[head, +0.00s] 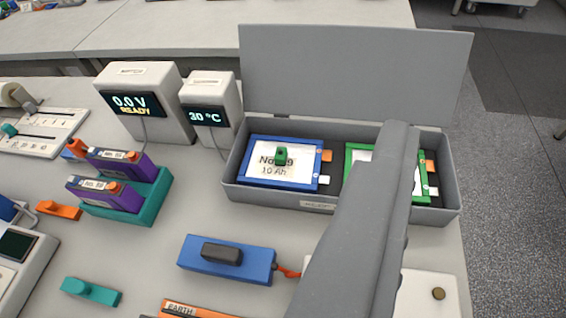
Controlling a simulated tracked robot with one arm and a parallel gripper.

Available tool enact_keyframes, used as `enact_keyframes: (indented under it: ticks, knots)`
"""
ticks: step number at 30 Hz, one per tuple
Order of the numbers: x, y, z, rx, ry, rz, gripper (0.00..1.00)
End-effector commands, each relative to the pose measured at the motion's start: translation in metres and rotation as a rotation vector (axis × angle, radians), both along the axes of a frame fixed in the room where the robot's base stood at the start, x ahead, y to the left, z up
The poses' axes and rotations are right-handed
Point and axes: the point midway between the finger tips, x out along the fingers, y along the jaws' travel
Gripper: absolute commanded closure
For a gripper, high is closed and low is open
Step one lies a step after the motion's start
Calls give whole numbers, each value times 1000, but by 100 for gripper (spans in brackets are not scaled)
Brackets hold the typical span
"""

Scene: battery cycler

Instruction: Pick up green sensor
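A small green block with a dark spot, which looks like the green sensor (281,156), sits on the white label of a blue-framed battery cell (264,178). That cell lies in the left half of an open grey box (333,204). My gripper (398,130) reaches up from the bottom as a long grey shape, to the right of the sensor and apart from it. It covers part of a green-framed cell (421,186) in the box's right half. I cannot make out a gap between its fingers, and nothing shows held at its tip.
The box's raised lid (355,72) stands behind it. A voltage unit (147,98) and a temperature unit (211,104) stand to the left, near a teal holder (150,200) with purple cells. A blue block (226,261) with a dark top lies in front.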

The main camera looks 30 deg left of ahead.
Motion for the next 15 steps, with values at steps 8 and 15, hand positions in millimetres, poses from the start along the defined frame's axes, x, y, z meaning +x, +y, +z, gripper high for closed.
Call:
enact_keyframes:
  ticks: [8,15]
  knots:
    - [72,23,1,-162,196,150,47]
    - [124,45,-15,-302,352,332,47]
